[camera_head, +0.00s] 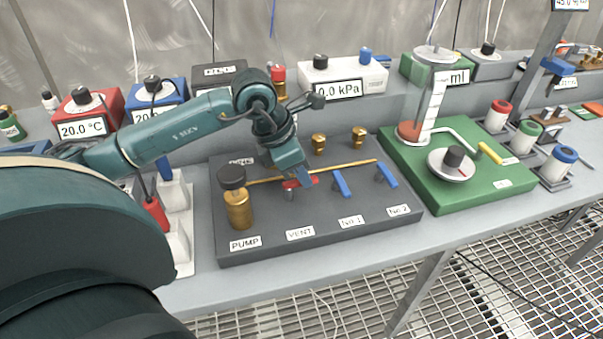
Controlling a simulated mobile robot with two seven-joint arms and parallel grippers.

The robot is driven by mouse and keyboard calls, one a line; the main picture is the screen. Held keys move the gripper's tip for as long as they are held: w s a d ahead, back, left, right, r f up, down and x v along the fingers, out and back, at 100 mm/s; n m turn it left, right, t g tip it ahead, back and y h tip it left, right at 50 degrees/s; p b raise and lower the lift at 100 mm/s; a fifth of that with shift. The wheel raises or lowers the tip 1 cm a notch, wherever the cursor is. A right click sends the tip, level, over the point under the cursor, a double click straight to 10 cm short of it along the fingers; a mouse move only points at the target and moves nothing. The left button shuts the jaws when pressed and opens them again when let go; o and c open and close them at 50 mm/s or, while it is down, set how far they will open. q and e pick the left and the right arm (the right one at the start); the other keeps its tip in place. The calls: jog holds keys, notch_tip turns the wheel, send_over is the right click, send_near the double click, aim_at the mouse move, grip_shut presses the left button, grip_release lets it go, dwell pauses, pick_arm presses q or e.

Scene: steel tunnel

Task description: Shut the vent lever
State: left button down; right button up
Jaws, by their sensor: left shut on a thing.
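The vent lever (292,184) is a small red handle on the dark grey manifold board (325,240), above the label VENT. It lies roughly along the brass pipe. My left gripper (305,180) comes down from above and is shut on the red lever, hiding part of it. My right gripper is not in view.
On the same board stand the brass pump (238,208) at left and two blue levers, No.1 (341,184) and No.2 (387,176), at right. A box reading 0.0 kPa (340,80) stands behind. A green board (450,175) with a glass cylinder is to the right.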

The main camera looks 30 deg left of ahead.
pick_arm(q)
jog(key=c, duration=1.4)
grip_release()
jog(key=shift+r, duration=0.1)
jog(key=v, duration=1.3)
